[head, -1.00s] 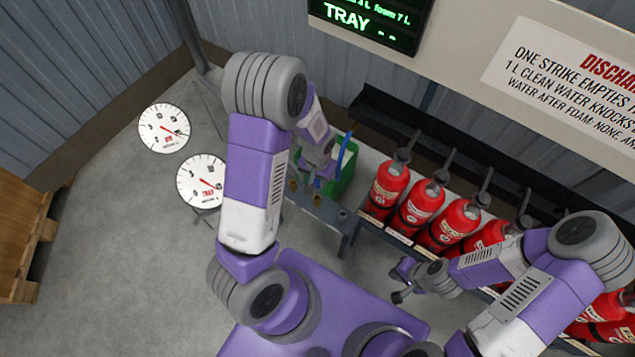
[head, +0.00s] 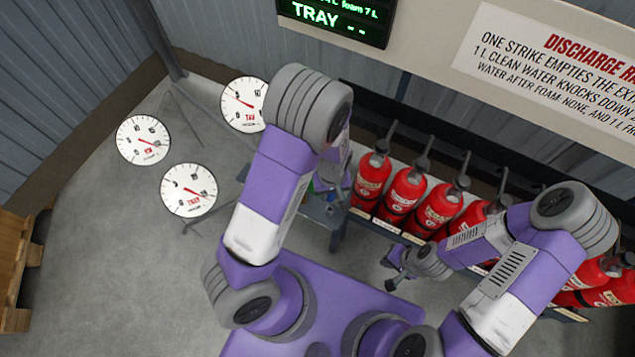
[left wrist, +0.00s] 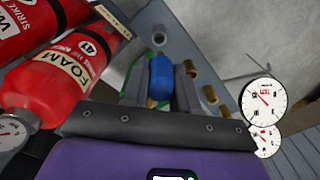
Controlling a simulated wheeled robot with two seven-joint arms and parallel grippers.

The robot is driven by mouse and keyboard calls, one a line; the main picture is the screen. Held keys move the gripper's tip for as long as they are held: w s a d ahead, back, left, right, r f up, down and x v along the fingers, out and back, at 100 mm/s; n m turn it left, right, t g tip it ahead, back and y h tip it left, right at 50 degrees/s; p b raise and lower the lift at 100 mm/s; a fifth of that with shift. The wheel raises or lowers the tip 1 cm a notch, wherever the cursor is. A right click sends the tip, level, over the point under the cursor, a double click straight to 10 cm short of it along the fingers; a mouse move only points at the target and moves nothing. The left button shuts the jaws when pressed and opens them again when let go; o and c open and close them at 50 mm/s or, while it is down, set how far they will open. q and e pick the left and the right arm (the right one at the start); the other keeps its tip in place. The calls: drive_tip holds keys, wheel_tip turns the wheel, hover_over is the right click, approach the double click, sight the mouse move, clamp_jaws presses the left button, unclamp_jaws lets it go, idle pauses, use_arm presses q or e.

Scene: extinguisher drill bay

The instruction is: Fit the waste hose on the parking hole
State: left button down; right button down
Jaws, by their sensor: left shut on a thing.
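In the left wrist view my left gripper (left wrist: 160,88) is shut on an upright-looking blue hose end (left wrist: 160,76), which seems to be the waste hose. It is over a grey bench plate (left wrist: 205,45). In the head view my left gripper (head: 328,184) is largely hidden behind my arm, above the bench (head: 322,212). My right gripper (head: 392,270) looks open and empty, in front of the extinguisher rack.
Several brass fittings (left wrist: 192,70) stand on the plate near the hose end. Red extinguishers (head: 405,192) line the rack on the right. Round dial gauges (head: 189,190) stand on the left. A wooden pallet (head: 15,270) is at the far left; the floor between is clear.

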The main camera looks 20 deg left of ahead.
use_arm(q)
drive_tip(key=shift+d+f, duration=0.15)
drive_tip(key=shift+f+b, duration=1.9)
drive_tip(key=shift+f, duration=0.2)
drive_tip(key=shift+f, duration=0.2)
drive_tip(key=shift+f+b, duration=0.9)
drive_tip(key=shift+f, duration=0.1)
drive_tip(key=shift+f+b, duration=0.5)
drive_tip(key=shift+f, duration=0.3)
idle(0.9)
